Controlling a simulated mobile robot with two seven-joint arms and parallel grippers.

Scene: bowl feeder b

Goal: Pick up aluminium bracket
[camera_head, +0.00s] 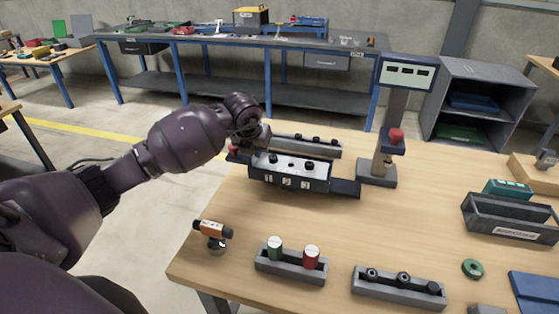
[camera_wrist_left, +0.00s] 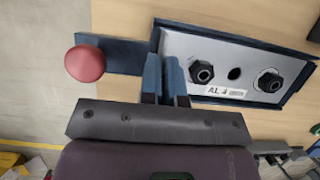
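The aluminium bracket (camera_wrist_left: 235,50) is a light grey plate marked AL, with two black nuts and a dark hole between them. It sits in a dark blue fixture (camera_wrist_left: 255,103); in the head view the bracket (camera_head: 291,160) is on top of the fixture (camera_head: 260,178), near the table's back left. My left gripper (camera_wrist_left: 165,80) is at the bracket's left end in the wrist view, its two narrow fingers close together with a small gap. Whether they grip the bracket's end is unclear. In the head view my wrist largely hides them. My right gripper is out of view.
A red ball knob (camera_wrist_left: 85,63) on a blue arm sits left of the bracket. A grey rail (camera_head: 318,145) lies behind, and a post with a display (camera_head: 406,74) stands right. In front are an orange tool (camera_head: 213,230) and a tray with two cylinders (camera_head: 290,268).

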